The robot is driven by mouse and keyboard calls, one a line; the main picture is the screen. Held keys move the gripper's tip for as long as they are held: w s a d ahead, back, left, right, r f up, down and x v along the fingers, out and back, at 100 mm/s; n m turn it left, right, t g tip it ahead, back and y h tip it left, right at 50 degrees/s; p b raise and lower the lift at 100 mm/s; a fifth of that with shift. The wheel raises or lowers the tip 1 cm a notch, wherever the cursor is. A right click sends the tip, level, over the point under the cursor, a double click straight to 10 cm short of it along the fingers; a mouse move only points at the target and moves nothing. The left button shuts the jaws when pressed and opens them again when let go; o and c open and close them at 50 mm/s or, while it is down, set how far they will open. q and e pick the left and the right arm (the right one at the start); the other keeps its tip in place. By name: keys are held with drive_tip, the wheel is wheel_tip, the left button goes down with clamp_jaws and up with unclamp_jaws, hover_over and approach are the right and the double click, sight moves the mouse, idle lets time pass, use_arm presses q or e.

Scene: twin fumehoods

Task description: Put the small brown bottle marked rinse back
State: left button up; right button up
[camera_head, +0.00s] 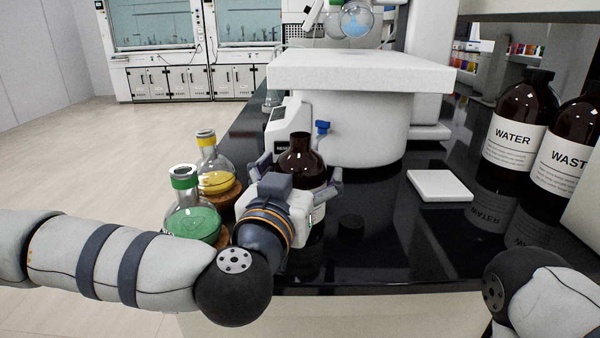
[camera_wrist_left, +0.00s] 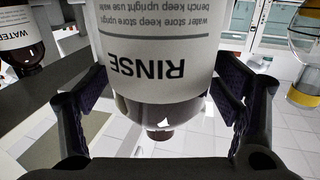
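The small brown bottle (camera_head: 302,161) stands upright, with an open neck, between the fingers of my left gripper (camera_head: 297,180). In the left wrist view its white label (camera_wrist_left: 155,45) reads RINSE upside down. My right gripper is not in view; only part of my right arm shows at the lower right.
A green flask (camera_head: 190,222) and a yellow flask (camera_head: 216,182) stand left of the gripper. A white bath (camera_head: 365,130) stands behind. A white pad (camera_head: 440,186), WATER bottle (camera_head: 515,140) and WASTE bottle (camera_head: 568,160) are right.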

use_arm(q)
drive_tip(key=p+v, duration=0.2)
drive_tip(key=v, duration=1)
drive_tip(key=shift+r, duration=0.2)
drive_tip(key=shift+f, duration=0.2)
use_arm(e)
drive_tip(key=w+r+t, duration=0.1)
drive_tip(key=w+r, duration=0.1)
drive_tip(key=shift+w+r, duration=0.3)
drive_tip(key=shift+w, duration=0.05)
